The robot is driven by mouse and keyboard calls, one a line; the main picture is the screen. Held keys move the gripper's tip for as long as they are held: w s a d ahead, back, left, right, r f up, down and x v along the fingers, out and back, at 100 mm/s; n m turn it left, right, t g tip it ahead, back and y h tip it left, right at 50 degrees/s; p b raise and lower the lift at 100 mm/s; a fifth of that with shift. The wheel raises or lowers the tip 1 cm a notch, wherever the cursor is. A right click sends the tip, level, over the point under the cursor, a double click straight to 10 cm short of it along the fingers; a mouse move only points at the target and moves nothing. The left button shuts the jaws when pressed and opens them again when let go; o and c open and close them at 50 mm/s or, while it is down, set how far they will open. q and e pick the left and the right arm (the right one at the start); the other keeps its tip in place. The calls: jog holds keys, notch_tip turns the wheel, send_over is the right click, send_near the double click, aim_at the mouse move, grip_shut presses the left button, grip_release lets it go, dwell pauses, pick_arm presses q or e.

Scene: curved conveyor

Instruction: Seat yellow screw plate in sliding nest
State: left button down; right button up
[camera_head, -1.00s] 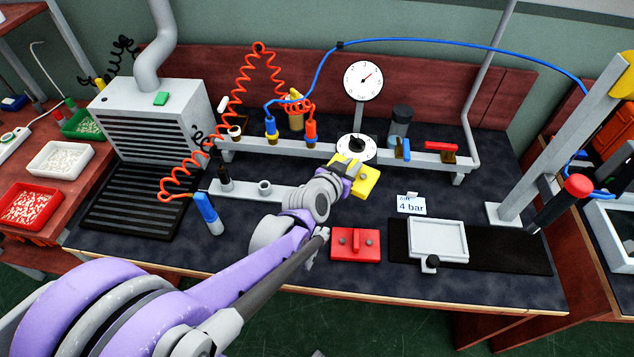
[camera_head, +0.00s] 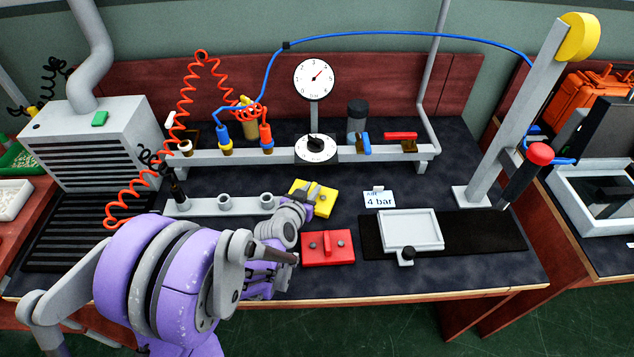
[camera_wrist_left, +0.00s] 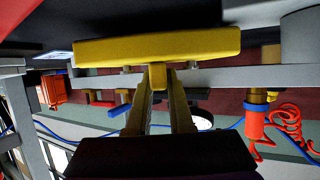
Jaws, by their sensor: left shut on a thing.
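The yellow screw plate (camera_head: 326,204) is a flat block near the middle of the bench, behind the red block. My left gripper (camera_head: 313,192) is shut on it from above. In the left wrist view, the two fingers pinch a small yellow knob on the yellow plate (camera_wrist_left: 160,46). Whether the plate touches the bench is hard to tell. The sliding nest (camera_head: 410,213) is a pale, shallow rimmed tray with a black knob at its front. It sits on a black track to the right of the plate and looks empty. My right gripper is out of view.
A red block (camera_head: 328,248) with two studs lies in front of the plate. A "4 bar" card (camera_head: 379,198) stands between plate and nest. A grey rail with fittings (camera_head: 225,204) is at left. A post (camera_head: 500,140) rises at right.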

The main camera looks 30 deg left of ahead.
aim_at(315, 183)
pick_arm(q)
jog(key=shift+w, duration=0.55)
jog(key=w, duration=0.2)
jog(key=shift+w+a, duration=0.25)
jog(key=shift+w, duration=0.05)
jog(key=shift+w+a+f, duration=0.1)
jog(key=shift+w+f, duration=0.3)
jog(key=shift+f, duration=0.25)
jog(key=shift+r, duration=0.1)
jog(key=shift+f+b, duration=0.2)
jog(key=shift+b, duration=0.15)
jog(key=c, duration=0.8)
grip_release()
jog(key=shift+r, duration=0.15)
